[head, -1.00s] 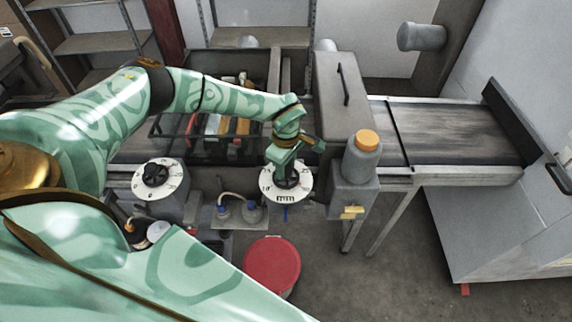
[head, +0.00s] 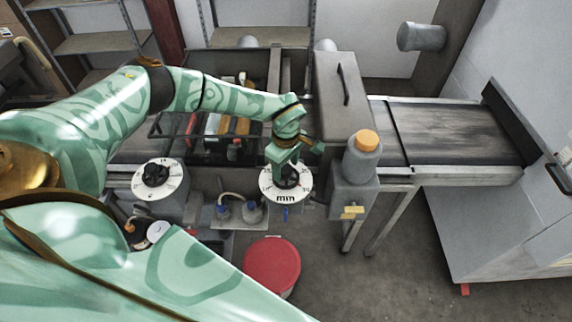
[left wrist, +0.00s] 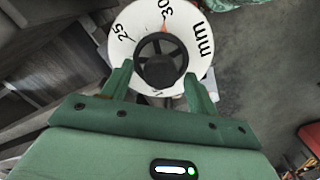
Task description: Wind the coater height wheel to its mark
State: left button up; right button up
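The coater height wheel (head: 291,180) is a dark spoked handwheel on a white round dial (head: 284,198) marked "mm". In the left wrist view the wheel (left wrist: 160,62) has a black hub, and the dial (left wrist: 207,66) shows 25 and 30. A small orange mark (left wrist: 164,28) lies by the 30. My left gripper (head: 288,170) is directly above the wheel, pointing down. In the wrist view its fingers (left wrist: 157,78) stand spread on either side of the wheel, with the hub between them. I cannot tell whether they touch it. My right gripper is not in view.
A second dial (head: 160,180) with a black knob sits left. A red-lidded bucket (head: 271,266) is below. The conveyor belt (head: 455,132) runs behind.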

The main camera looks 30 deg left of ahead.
aim_at(286, 168)
pick_arm(q)
notch_tip(286, 168, up, 16)
jog(key=b, duration=0.1)
jog(key=shift+r+b, duration=0.15)
jog(key=shift+b, duration=0.2)
dwell(0.4)
